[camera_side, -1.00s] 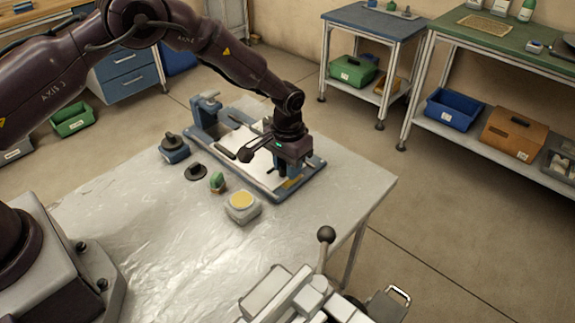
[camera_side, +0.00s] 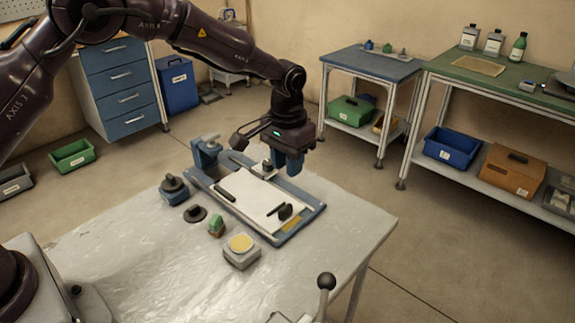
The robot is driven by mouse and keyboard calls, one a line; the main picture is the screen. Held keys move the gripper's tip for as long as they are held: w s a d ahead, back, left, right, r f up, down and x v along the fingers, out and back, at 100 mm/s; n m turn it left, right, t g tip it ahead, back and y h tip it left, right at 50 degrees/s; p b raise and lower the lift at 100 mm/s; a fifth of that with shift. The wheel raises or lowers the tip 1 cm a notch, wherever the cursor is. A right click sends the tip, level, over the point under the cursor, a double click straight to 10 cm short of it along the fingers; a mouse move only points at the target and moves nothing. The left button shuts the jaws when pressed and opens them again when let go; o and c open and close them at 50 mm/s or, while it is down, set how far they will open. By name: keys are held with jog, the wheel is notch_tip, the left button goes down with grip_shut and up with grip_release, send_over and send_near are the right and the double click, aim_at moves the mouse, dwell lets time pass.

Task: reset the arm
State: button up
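My gripper (camera_side: 283,170) hangs above the far right side of a blue-framed fixture with a white plate (camera_side: 256,203). Its blue fingers point down, apart from the white plate. I cannot tell whether they are open or shut, and I see nothing clearly held. A small dark piece (camera_side: 286,211) stands on the white plate near its front right. A dark bar (camera_side: 225,187) lies at the plate's left.
Left of the fixture stand a blue-based block with a dark knob (camera_side: 173,189), a dark disc (camera_side: 195,214), a small green-and-brown item (camera_side: 216,227) and a grey block with a yellow top (camera_side: 241,250). The metal tabletop (camera_side: 130,245) is bare at left. A lever knob (camera_side: 326,281) rises in front.

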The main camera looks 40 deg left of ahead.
jog(key=s+a+r+t, duration=0.2)
jog(key=s+a+r, duration=0.2)
jog(key=s+r, duration=0.6)
jog(key=s+a+r+t, duration=0.3)
jog(key=s+r, duration=0.6)
jog(key=s, duration=1.1)
jog(key=shift+s+a+r+t, duration=0.15)
jog(key=shift+a+r+t, duration=0.2)
jog(key=shift+a, duration=0.45)
